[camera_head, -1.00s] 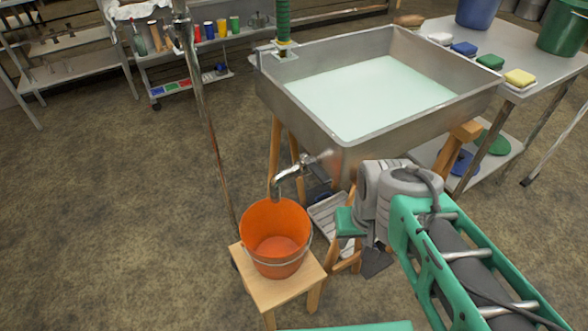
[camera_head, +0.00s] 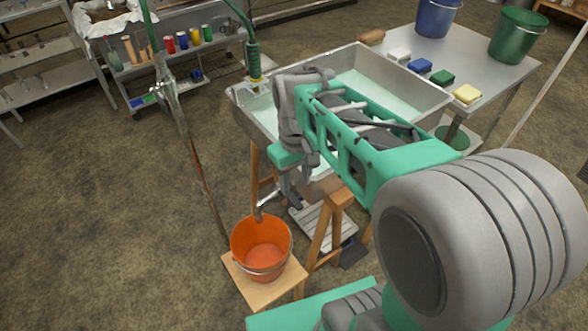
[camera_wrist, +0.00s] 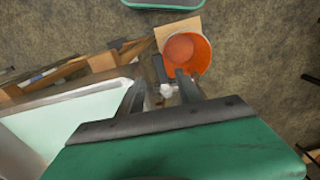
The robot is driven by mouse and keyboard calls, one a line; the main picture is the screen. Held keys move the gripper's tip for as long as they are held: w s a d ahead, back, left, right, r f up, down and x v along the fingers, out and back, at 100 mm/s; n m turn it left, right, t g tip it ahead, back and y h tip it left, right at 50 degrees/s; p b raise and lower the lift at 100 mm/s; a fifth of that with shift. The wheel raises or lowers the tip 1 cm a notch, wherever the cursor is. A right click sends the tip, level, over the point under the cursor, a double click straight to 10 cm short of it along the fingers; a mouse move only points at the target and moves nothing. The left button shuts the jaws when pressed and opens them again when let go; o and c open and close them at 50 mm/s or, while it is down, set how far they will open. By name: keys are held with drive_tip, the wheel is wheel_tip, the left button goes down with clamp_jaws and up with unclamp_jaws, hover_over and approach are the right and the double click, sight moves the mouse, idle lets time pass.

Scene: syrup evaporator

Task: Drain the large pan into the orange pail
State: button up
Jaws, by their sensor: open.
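The large steel pan (camera_head: 248,122) holds pale green liquid, and its wall also shows at the left of the wrist view (camera_wrist: 75,92). The orange pail (camera_head: 262,246) stands upright on a small wooden stool (camera_head: 287,284) below the pan's front corner and looks empty; it is at the top of the wrist view (camera_wrist: 208,52). My gripper (camera_head: 287,190) is open, fingers pointing down, beside the pan's front wall. In the wrist view the pan's tap (camera_wrist: 166,91) shows between the spread fingers; I cannot tell whether they touch it. In the head view my gripper mostly hides the tap.
A steel table (camera_head: 470,50) at the right carries sponges, a blue bucket (camera_head: 437,17) and a green bucket (camera_head: 518,35). A green hose (camera_head: 252,52) hangs at the pan's far left corner. Wooden legs (camera_head: 327,225) stand close below my gripper.

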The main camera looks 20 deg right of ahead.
sight(294, 200)
drive_tip(key=f, duration=0.4)
drive_tip(key=f+b, duration=0.1)
drive_tip(key=f, duration=0.2)
drive_tip(key=shift+w, duration=0.4)
drive_tip(key=shift+c, duration=0.5)
clamp_jaws()
idle(0.5)
